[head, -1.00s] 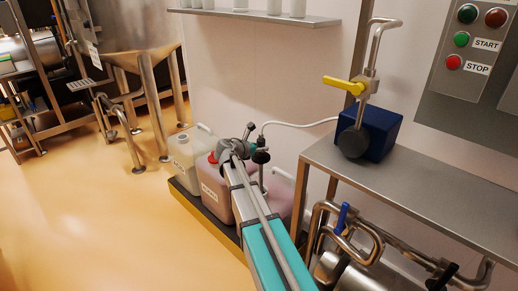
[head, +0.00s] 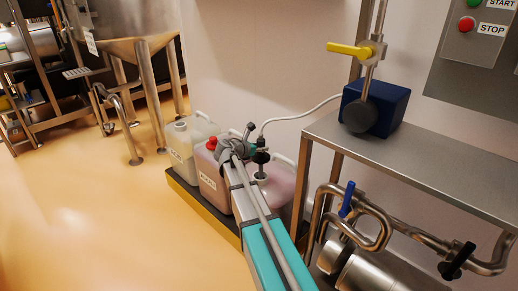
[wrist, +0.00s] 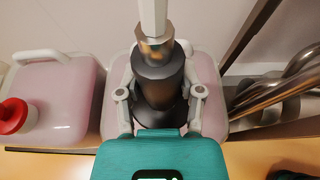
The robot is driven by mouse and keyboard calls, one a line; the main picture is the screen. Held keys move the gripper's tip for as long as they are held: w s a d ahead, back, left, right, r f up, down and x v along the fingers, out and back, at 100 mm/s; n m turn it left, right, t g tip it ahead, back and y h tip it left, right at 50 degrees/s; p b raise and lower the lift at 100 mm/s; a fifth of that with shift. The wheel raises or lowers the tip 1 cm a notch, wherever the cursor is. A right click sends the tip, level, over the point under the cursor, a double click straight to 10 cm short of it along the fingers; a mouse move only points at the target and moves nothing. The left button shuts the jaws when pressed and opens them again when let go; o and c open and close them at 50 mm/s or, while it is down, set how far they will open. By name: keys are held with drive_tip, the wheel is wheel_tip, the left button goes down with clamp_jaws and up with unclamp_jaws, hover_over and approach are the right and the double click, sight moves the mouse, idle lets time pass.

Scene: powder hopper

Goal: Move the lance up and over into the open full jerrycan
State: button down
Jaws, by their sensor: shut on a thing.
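My gripper (wrist: 160,98) is shut on the black head of the lance (wrist: 158,85). In the head view the lance's dark head (head: 261,157) shows beside my gripper (head: 251,153), with a short piece of stem beneath it. It stands roughly upright over the top of the right pink jerrycan (head: 283,190). That jerrycan also lies behind the lance in the wrist view (wrist: 115,92). I cannot tell whether the lance's tip is inside it. The middle pink jerrycan (head: 210,178) has a red cap (head: 211,143), which also shows in the wrist view (wrist: 12,115).
A whitish jerrycan (head: 181,150) stands at the left of the row, on a low yellow-edged platform (head: 190,192). A pale hose runs to a blue pump box (head: 385,108) on a steel table (head: 430,155). Pipes lie below it. Open floor (head: 90,215) is at left.

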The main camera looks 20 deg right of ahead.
sight(261, 165)
drive_tip(key=shift+f+b, duration=4.15)
drive_tip(key=shift+f, duration=0.35)
drive_tip(key=shift+c, duration=0.8)
unclamp_jaws()
